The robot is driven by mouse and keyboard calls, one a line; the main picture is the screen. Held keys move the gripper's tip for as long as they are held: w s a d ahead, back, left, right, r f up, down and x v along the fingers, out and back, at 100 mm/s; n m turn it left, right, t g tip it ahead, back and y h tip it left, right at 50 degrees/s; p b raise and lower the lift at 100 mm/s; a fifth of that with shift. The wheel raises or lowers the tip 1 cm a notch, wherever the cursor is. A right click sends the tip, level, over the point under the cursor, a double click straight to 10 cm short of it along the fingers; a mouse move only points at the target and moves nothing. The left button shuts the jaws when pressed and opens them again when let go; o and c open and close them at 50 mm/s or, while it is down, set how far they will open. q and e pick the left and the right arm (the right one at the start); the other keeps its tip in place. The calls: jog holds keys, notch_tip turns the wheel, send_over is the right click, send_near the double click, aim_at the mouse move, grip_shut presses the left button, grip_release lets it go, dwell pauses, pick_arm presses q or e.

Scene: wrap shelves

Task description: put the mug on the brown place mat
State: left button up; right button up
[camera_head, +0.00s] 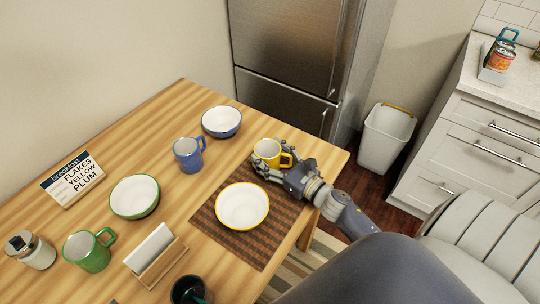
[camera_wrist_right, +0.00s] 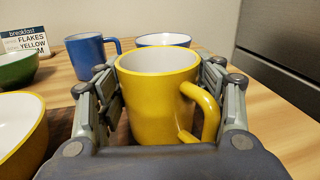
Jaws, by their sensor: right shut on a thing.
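The yellow mug (camera_head: 268,151) is at the right side of the table, by the far edge of the brown place mat (camera_head: 213,227). It also shows upright in the right wrist view (camera_wrist_right: 158,98), its handle toward the right. My right gripper (camera_head: 266,163) is around the mug, a finger on each side, shut on it. I cannot tell whether the mug's base touches the table or the mat. A white bowl with a yellow rim (camera_head: 242,206) sits on the mat, left of and nearer than the mug. My left gripper is not in view.
A blue mug (camera_head: 187,155) and blue bowl (camera_head: 221,122) stand beyond the mat. A green bowl (camera_head: 134,196), green mug (camera_head: 87,250), napkin holder (camera_head: 156,259), jar (camera_head: 30,250), dark cup (camera_head: 188,290) and breakfast sign (camera_head: 73,179) are on the left. The fridge (camera_head: 290,50) stands behind.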

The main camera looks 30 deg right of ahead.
jog(key=shift+f, duration=0.1)
jog(key=o, duration=1.1)
jog(key=shift+c, duration=0.2)
jog(key=shift+o, duration=1.1)
jog(key=shift+r, duration=0.2)
jog(key=shift+s+f, duration=0.2)
jog(key=shift+s, duration=0.15)
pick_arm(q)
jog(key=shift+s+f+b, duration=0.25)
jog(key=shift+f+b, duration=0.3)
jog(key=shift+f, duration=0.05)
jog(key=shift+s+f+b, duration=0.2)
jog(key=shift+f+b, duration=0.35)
pick_arm(e)
jog(key=v, duration=1.1)
jog(key=shift+s+r, duration=0.15)
jog(key=shift+s+d, duration=0.1)
